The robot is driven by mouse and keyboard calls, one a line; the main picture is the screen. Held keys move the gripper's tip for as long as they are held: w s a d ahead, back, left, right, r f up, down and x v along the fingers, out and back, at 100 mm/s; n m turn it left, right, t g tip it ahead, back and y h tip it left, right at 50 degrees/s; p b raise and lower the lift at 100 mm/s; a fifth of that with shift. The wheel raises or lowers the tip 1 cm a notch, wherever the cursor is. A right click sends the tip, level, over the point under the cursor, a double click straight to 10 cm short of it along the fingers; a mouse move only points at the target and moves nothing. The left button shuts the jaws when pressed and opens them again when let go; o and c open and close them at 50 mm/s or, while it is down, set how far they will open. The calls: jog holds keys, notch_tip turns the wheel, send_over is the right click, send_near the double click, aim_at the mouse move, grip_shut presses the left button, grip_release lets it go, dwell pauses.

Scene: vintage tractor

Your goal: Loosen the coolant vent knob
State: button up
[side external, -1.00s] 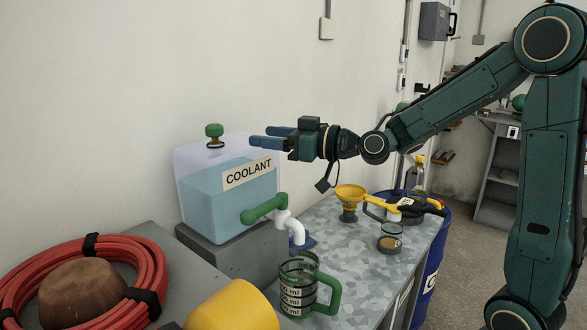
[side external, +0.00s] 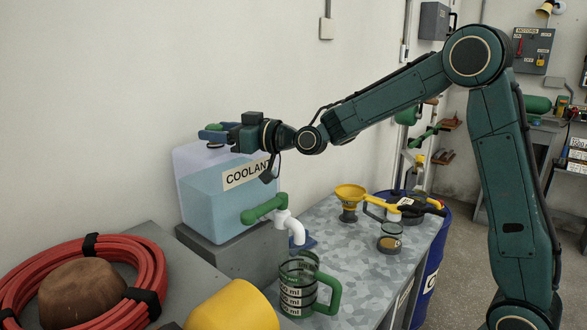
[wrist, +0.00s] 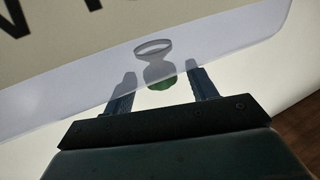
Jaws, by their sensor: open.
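The coolant tank (side external: 205,195) is a translucent box with pale blue liquid and a COOLANT label, standing on a grey block. Its green vent knob (side external: 214,126) is at the top and is mostly hidden behind my gripper (side external: 211,132) in the side view. In the wrist view the knob (wrist: 160,85) shows between my two fingers (wrist: 161,88), with a visible gap on each side. My gripper is open and level with the knob. I cannot tell the knob's thread position.
A green tap handle (side external: 264,208) and white spout stick out low on the tank, above a measuring jug (side external: 298,285). A yellow funnel (side external: 350,191) stands on the bench. A red hose coil (side external: 150,265) lies at the front left. The wall is close behind the tank.

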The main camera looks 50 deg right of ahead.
jog(key=shift+w+a, duration=0.25)
jog(key=shift+w, duration=0.45)
jog(key=c, duration=1)
jog(key=shift+n+y, duration=0.4)
jog(key=shift+y, duration=0.2)
jog(key=shift+n+g+y, duration=0.3)
jog(key=shift+g+y, duration=0.1)
jog(key=shift+w+d+n+g+y, duration=0.1)
jog(key=shift+n+g+y, duration=0.45)
jog(key=shift+y, duration=0.35)
jog(key=shift+n+y, duration=0.35)
jog(key=shift+y, duration=0.05)
